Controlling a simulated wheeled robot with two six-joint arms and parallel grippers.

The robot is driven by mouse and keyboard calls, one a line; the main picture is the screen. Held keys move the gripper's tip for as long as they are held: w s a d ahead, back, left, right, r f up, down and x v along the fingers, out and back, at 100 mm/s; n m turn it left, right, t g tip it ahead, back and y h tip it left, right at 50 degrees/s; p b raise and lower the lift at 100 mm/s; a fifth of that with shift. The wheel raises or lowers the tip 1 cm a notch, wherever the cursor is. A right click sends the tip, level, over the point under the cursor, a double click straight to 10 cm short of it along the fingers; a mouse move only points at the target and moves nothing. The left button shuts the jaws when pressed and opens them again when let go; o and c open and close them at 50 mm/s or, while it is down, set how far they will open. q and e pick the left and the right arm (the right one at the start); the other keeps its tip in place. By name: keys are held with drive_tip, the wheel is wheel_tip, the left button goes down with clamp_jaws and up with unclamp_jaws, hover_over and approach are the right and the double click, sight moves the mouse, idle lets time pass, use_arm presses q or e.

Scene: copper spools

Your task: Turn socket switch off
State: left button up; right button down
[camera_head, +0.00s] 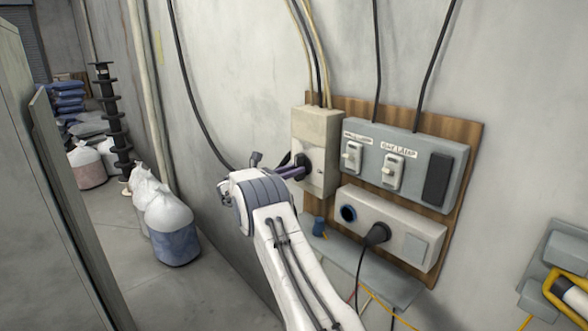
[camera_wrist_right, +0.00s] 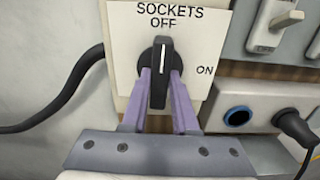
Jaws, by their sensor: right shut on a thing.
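The socket switch is a black rotary knob (camera_wrist_right: 161,62) with a white pointer line on a pale switch box (camera_wrist_right: 205,28). The box also shows in the head view (camera_head: 318,135). Its plate reads "SOCKETS OFF" above the knob and "ON" to the right. The white line stands upright, toward OFF. My right gripper (camera_wrist_right: 160,84) has its purple fingers on both sides of the knob, shut on it. In the head view, the right gripper (camera_head: 292,172) reaches the box from the left, and my wrist stands nearby. My left gripper is not in view.
Right of the box are a grey panel with labelled lever switches (camera_head: 408,165) and a socket strip (camera_head: 392,228) with a black plug (camera_head: 377,234). A grey shelf (camera_head: 375,275) lies below. White sacks (camera_head: 168,215) stand on the floor at left, near a grey cabinet (camera_head: 45,200).

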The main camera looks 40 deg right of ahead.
drive_tip(key=shift+f+n, duration=0.1)
drive_tip(key=shift+n, duration=0.2)
drive_tip(key=c, duration=0.7)
unclamp_jaws()
drive_tip(key=a+b, duration=0.1)
drive_tip(key=a, duration=0.2)
drive_tip(key=a+b, duration=0.2)
drive_tip(key=a, duration=0.2)
drive_tip(key=s+a+b, duration=0.1)
drive_tip(key=a, duration=0.2)
drive_tip(key=shift+a, duration=0.2)
drive_tip(key=shift+a, duration=0.1)
